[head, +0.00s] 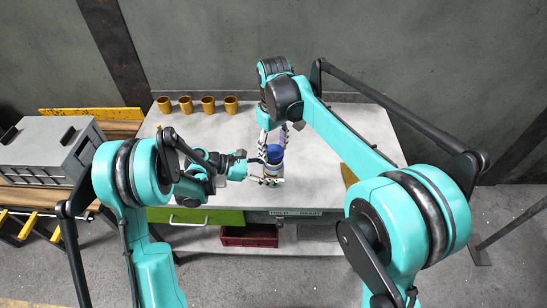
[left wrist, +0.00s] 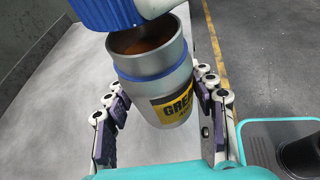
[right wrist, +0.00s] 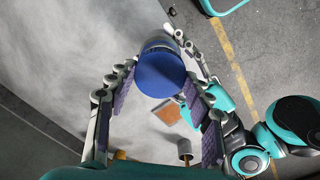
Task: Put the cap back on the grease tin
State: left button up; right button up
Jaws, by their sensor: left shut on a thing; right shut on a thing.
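The grease tin (left wrist: 158,92) is a grey metal can with a blue band and a yellow label. Its mouth is open, with brown grease inside. My left gripper (head: 266,171) is shut around the tin's sides, one finger on each side in the left wrist view. The blue ribbed cap (right wrist: 160,74) is between the fingers of my right gripper (head: 274,141), which is shut on it. In the left wrist view the cap (left wrist: 104,12) is above the rim and off to the left, so the mouth shows. In the right wrist view the cap hides most of the tin.
Several orange cups (head: 186,104) stand along the table's back left. A brown square (right wrist: 167,113) and a small metal cup (right wrist: 184,147) are on the table (head: 325,140). A grey box (head: 45,145) stands left on a wooden bench. The table's right side is mostly clear.

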aim_at(274, 170)
jog(key=shift+f, duration=0.1)
jog(key=shift+f, duration=0.8)
jog(key=shift+f, duration=0.55)
dwell(0.4)
